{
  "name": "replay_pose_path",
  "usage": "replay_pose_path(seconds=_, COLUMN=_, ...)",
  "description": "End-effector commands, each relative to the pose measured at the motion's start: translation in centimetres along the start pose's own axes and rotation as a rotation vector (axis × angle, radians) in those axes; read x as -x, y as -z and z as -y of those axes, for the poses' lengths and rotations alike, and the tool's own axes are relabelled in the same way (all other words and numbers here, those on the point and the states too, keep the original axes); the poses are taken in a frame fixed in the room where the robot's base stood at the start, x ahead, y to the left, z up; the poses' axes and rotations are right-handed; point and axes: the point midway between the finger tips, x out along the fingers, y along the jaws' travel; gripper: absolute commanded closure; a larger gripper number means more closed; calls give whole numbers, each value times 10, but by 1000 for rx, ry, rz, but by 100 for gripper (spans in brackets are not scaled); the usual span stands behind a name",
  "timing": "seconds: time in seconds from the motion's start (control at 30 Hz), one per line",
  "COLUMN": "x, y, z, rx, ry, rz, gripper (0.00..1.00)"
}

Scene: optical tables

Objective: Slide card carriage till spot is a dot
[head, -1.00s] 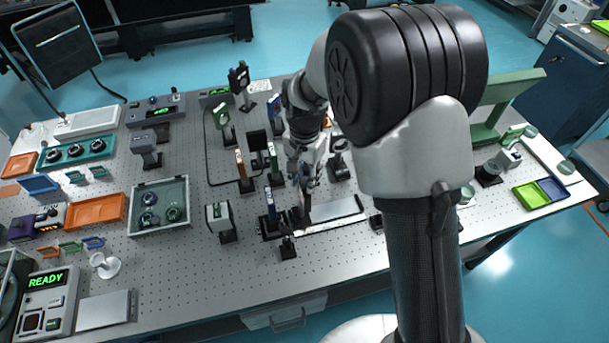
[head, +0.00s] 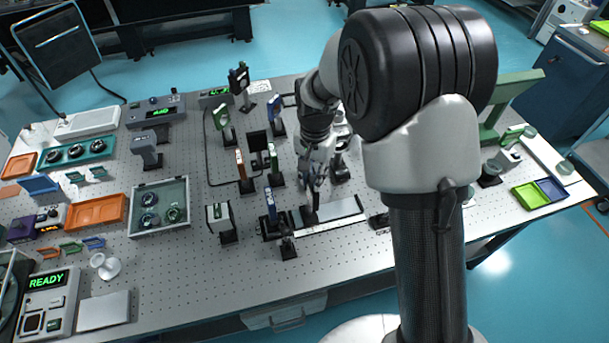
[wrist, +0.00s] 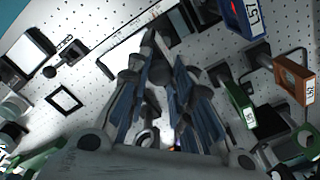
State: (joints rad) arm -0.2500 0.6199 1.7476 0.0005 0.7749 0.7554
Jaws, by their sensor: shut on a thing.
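My gripper (head: 313,200) is over the middle of the table, pointing down at a rail with a pale scale strip (head: 335,226). Its fingers, seen in the wrist view (wrist: 152,48), are closed together on a small dark piece. This looks like the card carriage (head: 309,216), a dark upright part on the rail; the fingers hide much of it. A blue-framed mount (head: 270,205), labelled in the wrist view (wrist: 245,18), stands at the rail's left end.
Green (head: 274,165) and orange (head: 241,165) framed mounts stand close behind and left of my gripper. A box-like mount (head: 220,220) stands left of the rail. A grey tray (head: 160,205) lies farther left. The table's front strip is mostly clear.

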Motion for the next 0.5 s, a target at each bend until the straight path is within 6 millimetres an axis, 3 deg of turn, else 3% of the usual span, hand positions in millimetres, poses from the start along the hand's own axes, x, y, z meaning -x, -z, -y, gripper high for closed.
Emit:
replay_pose_path(seconds=0.27, x=0, y=4, z=-4, rx=0, ry=1, rz=0, gripper=100)
replay_pose_path(seconds=0.3, x=0, y=4, z=-4, rx=0, ry=1, rz=0, gripper=78)
replay_pose_path(seconds=0.5, x=0, y=4, z=-4, rx=0, ry=0, rz=-1, gripper=64)
